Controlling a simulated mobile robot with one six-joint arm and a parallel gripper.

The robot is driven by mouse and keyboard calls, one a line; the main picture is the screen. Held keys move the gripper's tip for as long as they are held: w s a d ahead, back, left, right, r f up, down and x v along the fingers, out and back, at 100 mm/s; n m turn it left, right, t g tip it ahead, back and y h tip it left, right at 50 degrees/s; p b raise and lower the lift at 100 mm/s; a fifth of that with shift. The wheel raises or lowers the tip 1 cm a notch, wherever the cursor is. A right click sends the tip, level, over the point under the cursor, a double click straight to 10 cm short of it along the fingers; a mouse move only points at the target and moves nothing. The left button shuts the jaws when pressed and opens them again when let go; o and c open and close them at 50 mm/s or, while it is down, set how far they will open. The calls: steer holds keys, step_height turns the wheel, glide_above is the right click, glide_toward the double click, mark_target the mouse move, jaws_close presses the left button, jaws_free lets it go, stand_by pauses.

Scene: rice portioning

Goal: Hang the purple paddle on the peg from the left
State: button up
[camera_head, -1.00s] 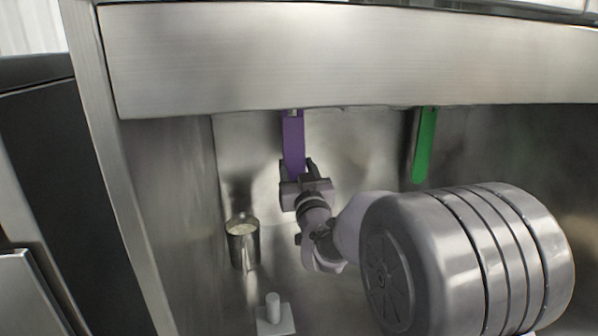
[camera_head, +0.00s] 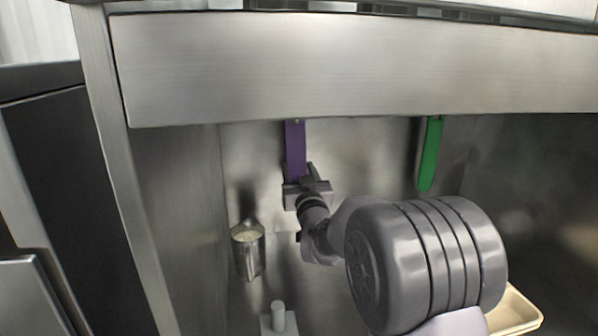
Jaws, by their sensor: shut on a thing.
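The purple paddle (camera_head: 295,146) stands upright against the back wall, its top end just under the lower edge of the wide steel panel. My gripper (camera_head: 304,178) is shut on its lower end. The peg cannot be made out; the steel panel hides the area above the paddle, so I cannot tell whether the paddle is on a peg.
A green paddle (camera_head: 430,153) hangs to the right under the steel panel (camera_head: 350,65). A metal cup (camera_head: 247,250) with pale contents is at the lower left. A small block with a post (camera_head: 278,316) stands at the bottom. A cream tray (camera_head: 515,312) shows at lower right.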

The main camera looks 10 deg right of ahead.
stand_by(0.3)
steer(key=o, duration=1.5)
steer(key=s+a+f+m+g, duration=0.1)
steer(key=s+f+g, duration=0.3)
steer(key=s, duration=1.1)
steer(key=s+a+f+m+g+y, duration=0.1)
steer(key=s+g, duration=0.4)
steer(key=s, duration=1.1)
steer(key=s+a+f+m+g+y, duration=0.1)
steer(key=s+f+g, duration=0.4)
steer(key=s, duration=1.1)
steer(key=shift+a+f+m+p, duration=0.3)
steer(key=shift+a+f+m, duration=0.15)
steer(key=shift+f+m, duration=0.3)
